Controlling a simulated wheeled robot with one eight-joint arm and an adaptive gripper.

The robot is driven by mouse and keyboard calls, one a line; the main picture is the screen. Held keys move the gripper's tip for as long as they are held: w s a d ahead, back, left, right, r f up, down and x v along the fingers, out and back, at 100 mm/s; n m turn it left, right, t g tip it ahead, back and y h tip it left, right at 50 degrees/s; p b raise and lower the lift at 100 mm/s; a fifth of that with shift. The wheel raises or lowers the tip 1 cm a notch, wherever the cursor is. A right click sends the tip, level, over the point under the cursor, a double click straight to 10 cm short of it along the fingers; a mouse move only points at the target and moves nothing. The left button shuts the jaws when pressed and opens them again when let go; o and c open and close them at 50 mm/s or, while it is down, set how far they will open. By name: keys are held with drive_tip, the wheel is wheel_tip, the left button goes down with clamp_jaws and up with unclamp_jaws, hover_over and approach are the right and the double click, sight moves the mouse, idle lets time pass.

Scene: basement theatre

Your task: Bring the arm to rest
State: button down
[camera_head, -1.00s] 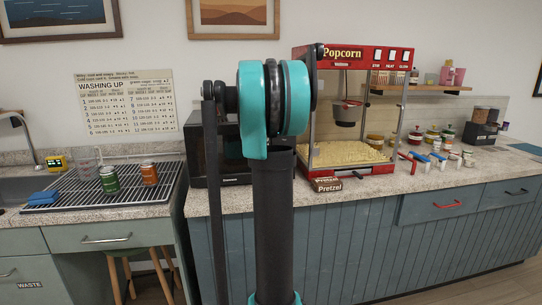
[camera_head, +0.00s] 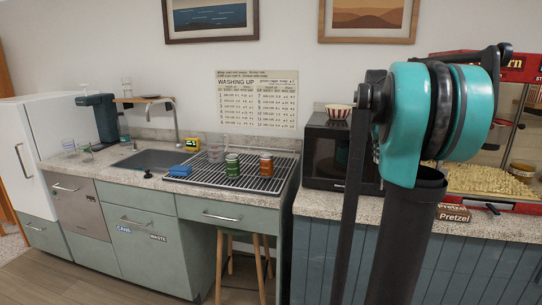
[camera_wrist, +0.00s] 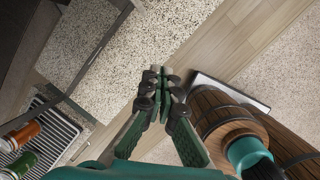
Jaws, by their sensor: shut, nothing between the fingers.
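My gripper (camera_wrist: 158,82) shows in the wrist view, its green fingers together at the tips with nothing between them. Speckled and wood-plank surfaces lie beyond the tips. In the head view my arm, teal and black, is folded upright on the right, in front of the microwave and popcorn machine; my gripper cannot be made out there.
The microwave (camera_head: 326,152) and popcorn machine (camera_head: 490,183) stand on the right counter. A green can (camera_head: 233,165) and an orange can (camera_head: 266,164) stand on the drying rack (camera_head: 205,178). Floor (camera_head: 130,280) is clear at lower left.

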drive_tip(key=s+a+f+m+t+y, duration=0.1)
drive_tip(key=s+a+f+m, duration=0.35)
drive_tip(key=a+f, duration=0.3)
drive_tip(key=s+a+f+m+t, duration=0.1)
drive_tip(key=s+a+f+m, duration=0.4)
drive_tip(key=f, duration=0.3)
drive_tip(key=s+a+f+m, duration=0.5)
drive_tip(key=s+f, duration=0.2)
drive_tip(key=s+a+f+m+y, duration=0.1)
drive_tip(key=s+a+f+m, duration=0.3)
drive_tip(key=s+f+m, duration=0.2)
wheel_tip(320, 180, down, 2)
drive_tip(key=shift+s+a+f+t, duration=0.3)
drive_tip(key=shift+s+a, duration=0.1)
drive_tip(key=shift+s, duration=0.8)
